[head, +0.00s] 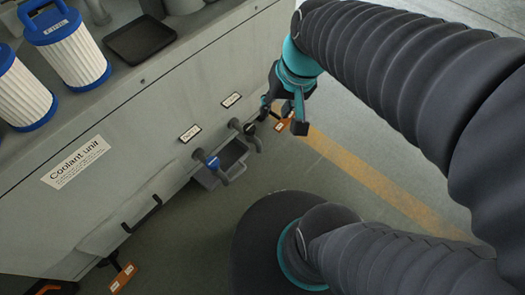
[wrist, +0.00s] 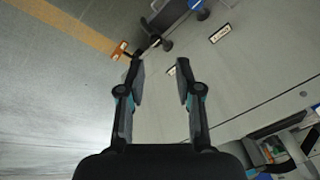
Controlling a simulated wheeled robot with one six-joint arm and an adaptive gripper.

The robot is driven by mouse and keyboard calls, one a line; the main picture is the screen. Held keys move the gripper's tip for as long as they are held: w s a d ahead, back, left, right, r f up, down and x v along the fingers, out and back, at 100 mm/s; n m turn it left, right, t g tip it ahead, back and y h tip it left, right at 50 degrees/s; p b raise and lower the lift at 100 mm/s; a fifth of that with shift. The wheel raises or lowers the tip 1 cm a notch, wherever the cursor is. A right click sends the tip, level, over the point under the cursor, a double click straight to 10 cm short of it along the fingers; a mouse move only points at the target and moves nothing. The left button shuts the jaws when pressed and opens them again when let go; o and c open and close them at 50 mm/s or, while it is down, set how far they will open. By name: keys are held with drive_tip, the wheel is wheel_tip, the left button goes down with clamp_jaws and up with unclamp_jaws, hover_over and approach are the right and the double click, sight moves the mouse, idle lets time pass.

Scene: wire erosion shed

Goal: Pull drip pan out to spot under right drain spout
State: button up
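The grey drip pan (head: 207,181) sits on the floor at the foot of the coolant unit, partly hidden by the spouts; its dark inside faces up. The left spout has a blue valve handle (head: 212,162) and the right drain spout (head: 254,142) a black one. The pan lies below and between these spouts. In the wrist view the black handle (wrist: 166,45) and blue handle (wrist: 202,14) are near the top. My gripper (head: 283,113) is just right of the right spout, apart from the pan. Its fingers (wrist: 160,72) are spread with nothing between them.
The grey coolant unit (head: 135,130) fills the left, with white-and-blue filters (head: 75,50) and a black tray (head: 140,38) on top. Orange tags lie near its foot at left (head: 122,278) and right (head: 284,125). A yellow floor line (head: 360,175) crosses open floor at right.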

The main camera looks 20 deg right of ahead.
sight(232, 155)
drive_tip(key=w+a+f+m+y+b, duration=0.3)
drive_tip(key=f+m, duration=0.4)
drive_tip(key=f, duration=0.8)
drive_tip(key=w+a+f+m+y+b, duration=0.1)
drive_tip(key=w+f+m+y+b, duration=0.3)
drive_tip(key=f, duration=1.1)
drive_tip(key=w+a+f+m+y+b, duration=0.1)
drive_tip(key=w+a+f+m+y, duration=0.3)
drive_tip(key=f+m, duration=0.8)
drive_tip(key=w+d+f+m+t+h, duration=0.1)
drive_tip(key=w+d+f+t+h, duration=0.1)
drive_tip(key=w+d+f+t, duration=0.1)
drive_tip(key=w+d+f+m+t+h, duration=0.1)
drive_tip(key=w+d+f+m+t, duration=0.1)
drive_tip(key=w+d+f, duration=0.1)
drive_tip(key=w+d+f+m+t+h, duration=0.1)
drive_tip(key=w+d+f+t+h, duration=0.1)
drive_tip(key=d+f+t, duration=0.1)
drive_tip(key=shift+w+d+f+m+t+h, duration=0.2)
drive_tip(key=shift+d+f, duration=0.1)
drive_tip(key=shift+f, duration=0.3)
drive_tip(key=shift+w+d+f+m+t+h, duration=0.1)
drive_tip(key=shift+w+d+f, duration=0.15)
drive_tip(key=shift+f, duration=0.3)
drive_tip(key=shift+a, duration=0.1)
drive_tip(key=b+x, duration=0.1)
drive_tip(key=x, duration=1.2)
drive_tip(key=shift+w+a+f+b, duration=0.1)
drive_tip(key=shift+w+a+b, duration=0.1)
drive_tip(key=shift+w+b, duration=0.1)
